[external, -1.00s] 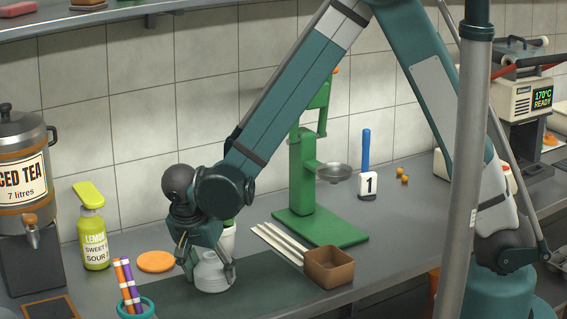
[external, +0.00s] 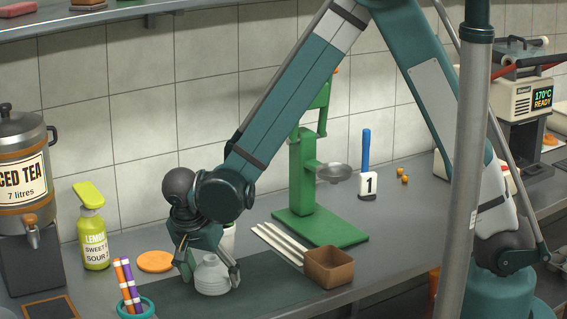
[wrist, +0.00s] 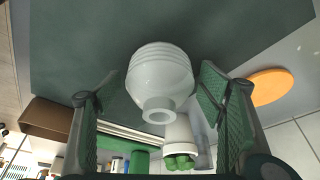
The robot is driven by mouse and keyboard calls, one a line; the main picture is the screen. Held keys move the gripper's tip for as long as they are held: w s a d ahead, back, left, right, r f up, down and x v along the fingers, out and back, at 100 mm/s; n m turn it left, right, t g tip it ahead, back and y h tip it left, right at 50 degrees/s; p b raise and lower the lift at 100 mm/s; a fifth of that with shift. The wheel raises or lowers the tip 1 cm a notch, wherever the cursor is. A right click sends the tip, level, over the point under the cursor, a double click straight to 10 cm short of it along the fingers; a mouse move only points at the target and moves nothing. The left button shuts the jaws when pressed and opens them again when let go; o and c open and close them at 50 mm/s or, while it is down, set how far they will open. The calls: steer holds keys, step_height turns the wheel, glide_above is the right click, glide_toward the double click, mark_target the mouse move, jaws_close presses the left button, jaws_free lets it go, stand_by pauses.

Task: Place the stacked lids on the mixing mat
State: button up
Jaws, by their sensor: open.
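The stacked lids (external: 211,273) are a white, ridged, dome-like stack with a narrow neck on top. They rest upright on the dark green mixing mat (external: 285,284). In the wrist view the lids (wrist: 160,75) sit over the mat (wrist: 85,40), between my spread fingers. My gripper (external: 212,281) is open and low around the lids, one finger at each side. In the wrist view, gaps show between the lids and both fingers of my gripper (wrist: 152,90).
A white cup with green contents (wrist: 180,140) stands close behind the lids. An orange disc (external: 156,261), a teal-rimmed pen holder (external: 137,308), pale sticks (external: 280,243) and a brown box (external: 329,267) surround the mat. The green press (external: 303,185) stands behind.

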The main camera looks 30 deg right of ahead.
steer(key=shift+r, duration=0.15)
steer(key=p+v, duration=0.2)
steer(key=v, duration=1)
steer(key=shift+w+d, duration=0.1)
steer(key=shift+d, duration=0.05)
stand_by(0.7)
steer(key=d+r+n+y, duration=0.1)
steer(key=d+r+n, duration=0.1)
steer(key=d+r, duration=0.65)
steer(key=d+r+n+y, duration=0.1)
steer(key=d+r+n, duration=0.25)
steer(key=d, duration=0.95)
steer(key=s+d+r+n+t, duration=0.2)
steer(key=s+d, duration=0.4)
steer(key=d, duration=0.4)
steer(key=s+d+r+n+t+y, duration=0.1)
steer(key=s+d+r+n+t, duration=0.1)
steer(key=s+d, duration=0.4)
steer(key=d+r+n, duration=0.1)
steer(key=d, duration=0.3)
steer(key=shift+s+r+y, duration=0.3)
steer(key=shift+s+r, duration=0.05)
